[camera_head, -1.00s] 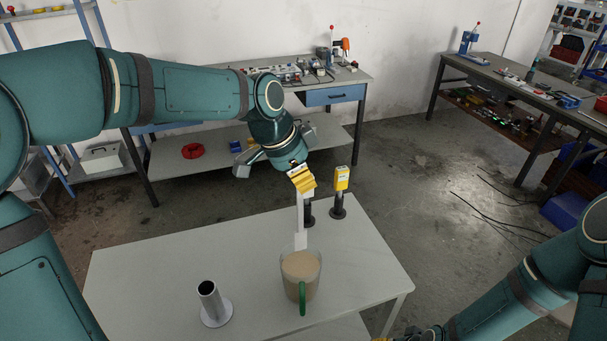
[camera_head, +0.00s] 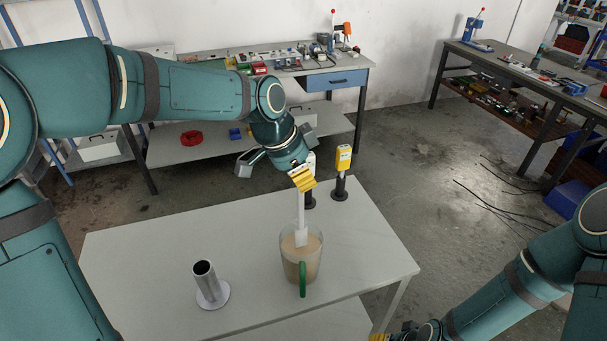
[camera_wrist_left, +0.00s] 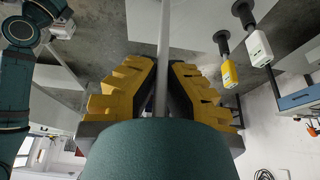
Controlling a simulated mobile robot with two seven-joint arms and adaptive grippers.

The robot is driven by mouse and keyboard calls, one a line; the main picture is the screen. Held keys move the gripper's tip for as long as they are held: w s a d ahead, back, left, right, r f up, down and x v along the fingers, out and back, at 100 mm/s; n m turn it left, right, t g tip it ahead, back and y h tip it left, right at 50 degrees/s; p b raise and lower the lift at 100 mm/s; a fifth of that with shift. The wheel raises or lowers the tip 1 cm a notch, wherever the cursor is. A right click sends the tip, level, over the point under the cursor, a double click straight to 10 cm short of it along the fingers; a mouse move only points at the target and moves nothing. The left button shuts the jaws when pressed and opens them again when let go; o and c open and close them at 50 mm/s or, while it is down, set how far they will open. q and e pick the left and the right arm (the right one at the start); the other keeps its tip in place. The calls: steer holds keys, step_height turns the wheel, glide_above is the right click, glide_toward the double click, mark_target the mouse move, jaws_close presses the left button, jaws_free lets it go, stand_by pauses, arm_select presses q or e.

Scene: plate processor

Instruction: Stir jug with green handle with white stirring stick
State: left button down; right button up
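The clear jug (camera_head: 300,262) with a green handle (camera_head: 302,278) stands on the light grey table and holds a tan liquid. My left gripper (camera_head: 302,178) is above the jug's far side, shut on the white stirring stick (camera_head: 301,218), which hangs down nearly upright. The stick's wider lower end is at the jug's opening; how deep it reaches is hard to tell. In the left wrist view the stick (camera_wrist_left: 163,60) runs between the yellow fingers (camera_wrist_left: 162,95). My right gripper (camera_head: 392,338) is at the bottom edge, mostly cut off.
A metal tube holder (camera_head: 206,283) on a round base stands left of the jug. Two dark stands are behind it, one with a yellow device (camera_head: 343,158), the other with a white one (camera_head: 310,165). The grey table (camera_head: 140,262) is otherwise clear.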

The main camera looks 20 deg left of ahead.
arm_select(q)
steer(key=shift+f+b, duration=3.6)
steer(key=shift+f, duration=1.5)
steer(key=shift+s, duration=0.1)
